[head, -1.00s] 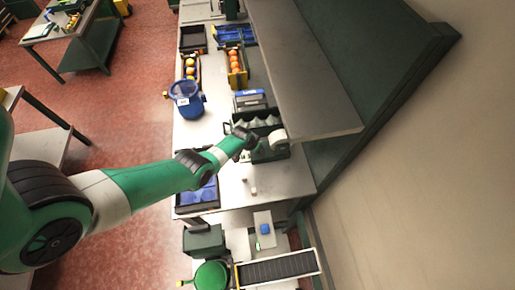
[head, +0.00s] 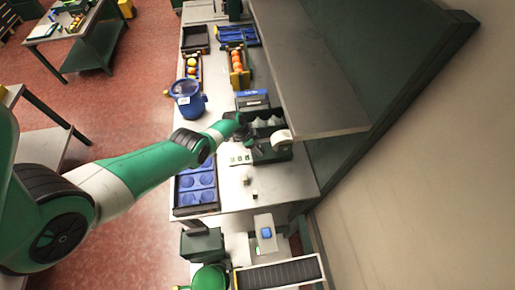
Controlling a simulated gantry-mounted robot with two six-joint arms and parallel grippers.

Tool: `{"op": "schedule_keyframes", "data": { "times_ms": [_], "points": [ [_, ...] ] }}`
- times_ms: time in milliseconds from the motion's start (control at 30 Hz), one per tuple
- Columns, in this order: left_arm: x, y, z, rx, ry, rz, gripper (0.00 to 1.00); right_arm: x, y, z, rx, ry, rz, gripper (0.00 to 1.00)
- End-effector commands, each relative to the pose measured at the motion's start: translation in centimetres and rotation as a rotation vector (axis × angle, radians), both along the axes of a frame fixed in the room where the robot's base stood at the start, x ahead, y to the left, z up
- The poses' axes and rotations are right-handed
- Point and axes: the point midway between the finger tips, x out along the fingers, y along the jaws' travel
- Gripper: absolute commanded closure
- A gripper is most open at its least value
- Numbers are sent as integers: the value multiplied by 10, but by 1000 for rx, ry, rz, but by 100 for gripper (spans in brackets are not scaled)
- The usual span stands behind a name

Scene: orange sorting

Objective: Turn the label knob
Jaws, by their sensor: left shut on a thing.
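The label dispenser (head: 270,154) is a dark box with a white roll (head: 281,138) on its right side, standing on the long bench near the shelf. My left arm reaches in from the left across the bench. My left gripper (head: 249,143) is at the dispenser's left side, small and dark in the head view. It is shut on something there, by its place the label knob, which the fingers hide. How far the knob is turned cannot be seen. My right gripper is not in view.
A blue bin (head: 187,100) stands on the bench's left edge. The shelf (head: 305,80) overhangs on the right. Small pieces (head: 249,181) lie on the bench.

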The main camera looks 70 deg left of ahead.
Motion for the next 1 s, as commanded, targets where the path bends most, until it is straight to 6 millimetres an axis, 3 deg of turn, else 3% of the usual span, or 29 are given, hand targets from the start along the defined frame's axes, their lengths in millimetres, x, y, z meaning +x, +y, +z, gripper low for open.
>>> {"op": "schedule_keyframes", "data": {
  "times_ms": [567, 600, 733, 1000],
  "points": [
    [0, 1, 1, 2, -1, -35, 100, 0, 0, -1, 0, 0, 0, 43],
    [0, 1, 1, 2, -1, -35, 40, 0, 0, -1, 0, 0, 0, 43],
    [0, 1, 1, 2, -1, -34, 18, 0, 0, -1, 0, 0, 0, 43],
    [0, 0, 1, 1, 0, -34, 18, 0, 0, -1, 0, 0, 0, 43]
  ]
}}
